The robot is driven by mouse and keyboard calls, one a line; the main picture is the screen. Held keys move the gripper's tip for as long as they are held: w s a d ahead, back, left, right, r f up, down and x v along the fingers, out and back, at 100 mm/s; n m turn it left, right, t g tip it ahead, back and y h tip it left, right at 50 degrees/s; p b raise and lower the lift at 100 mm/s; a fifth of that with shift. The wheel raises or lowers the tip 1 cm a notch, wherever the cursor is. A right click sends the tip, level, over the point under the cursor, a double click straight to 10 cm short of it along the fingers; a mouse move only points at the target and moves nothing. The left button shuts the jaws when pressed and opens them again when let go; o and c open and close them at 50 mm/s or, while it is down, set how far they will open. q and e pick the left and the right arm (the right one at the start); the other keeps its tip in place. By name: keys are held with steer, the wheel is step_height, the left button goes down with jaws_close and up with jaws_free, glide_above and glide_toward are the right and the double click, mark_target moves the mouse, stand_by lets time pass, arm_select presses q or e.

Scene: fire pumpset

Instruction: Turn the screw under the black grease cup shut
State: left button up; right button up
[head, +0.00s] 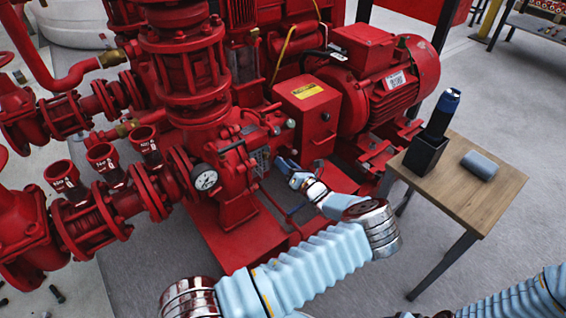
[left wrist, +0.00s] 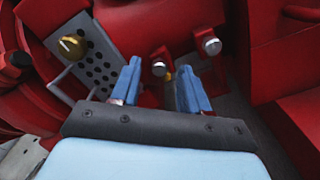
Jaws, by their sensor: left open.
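My left gripper (head: 287,166) is open beside the red pump body, low in front of the motor. In the left wrist view its blue fingers (left wrist: 160,72) stand apart. A small silver-headed screw (left wrist: 159,69) shows between the fingertips, not gripped; a bit of yellow lies just beside it. A second silver-headed screw (left wrist: 212,46) is up and right of the fingers. My right gripper is out of view.
A perforated grey plate (left wrist: 98,66) with a brass knob (left wrist: 70,45) is left of the fingers. Red housing is close on the right. In the head view, a wooden side table (head: 455,195) holds a black holder (head: 424,157) with a blue-topped tool and a grey cylinder (head: 479,165).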

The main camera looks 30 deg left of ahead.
arm_select(q)
steer(key=shift+x, duration=0.85)
jaws_close()
steer(key=shift+m, duration=0.3)
steer(key=shift+m+p, duration=0.5)
steer(key=shift+m, duration=9)
